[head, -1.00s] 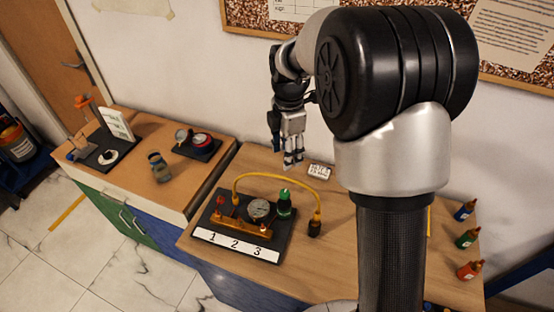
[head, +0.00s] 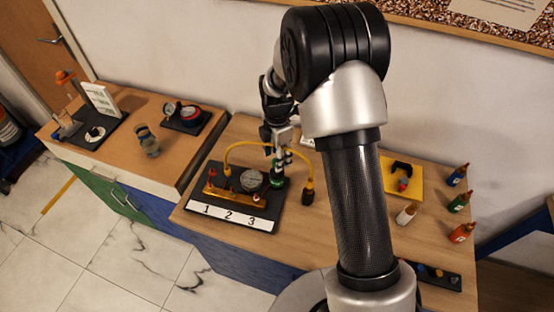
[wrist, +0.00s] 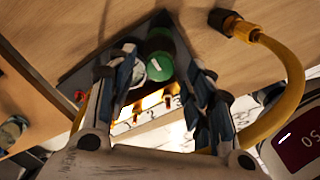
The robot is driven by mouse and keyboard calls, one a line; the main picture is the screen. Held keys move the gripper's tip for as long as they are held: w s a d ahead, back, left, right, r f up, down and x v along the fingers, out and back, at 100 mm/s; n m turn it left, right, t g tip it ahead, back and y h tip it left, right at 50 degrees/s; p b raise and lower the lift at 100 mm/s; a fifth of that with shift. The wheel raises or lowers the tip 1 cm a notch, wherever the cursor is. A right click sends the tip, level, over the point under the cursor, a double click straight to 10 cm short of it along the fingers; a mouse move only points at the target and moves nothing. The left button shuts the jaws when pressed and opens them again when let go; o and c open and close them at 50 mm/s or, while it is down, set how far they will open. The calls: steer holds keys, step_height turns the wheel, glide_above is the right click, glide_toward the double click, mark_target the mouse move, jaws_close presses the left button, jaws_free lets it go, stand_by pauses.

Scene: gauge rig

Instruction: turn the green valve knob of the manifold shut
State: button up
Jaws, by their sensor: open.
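The manifold (head: 222,219) is a dark board with a yellow bar, a round gauge (head: 251,180), a red knob (head: 212,173) and a white strip marked 1, 2, 3. The green valve knob (head: 277,180) stands at its back right, partly hidden by my gripper in the head view. My gripper (head: 280,165) points down over the green knob. In the wrist view the knob's round green top (wrist: 159,67) lies between the two open fingers of my gripper (wrist: 163,80), with a gap on both sides. I see no contact.
A yellow hose (head: 238,147) arches behind the manifold and ends in a dark fitting (head: 307,195). It passes close to my right finger in the wrist view. Several small bottles (head: 459,202) and a yellow tray (head: 415,188) are at the right.

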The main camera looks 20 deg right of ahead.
steer(key=shift+f, duration=0.95)
steer(key=shift+c, duration=0.2)
steer(key=c, duration=1)
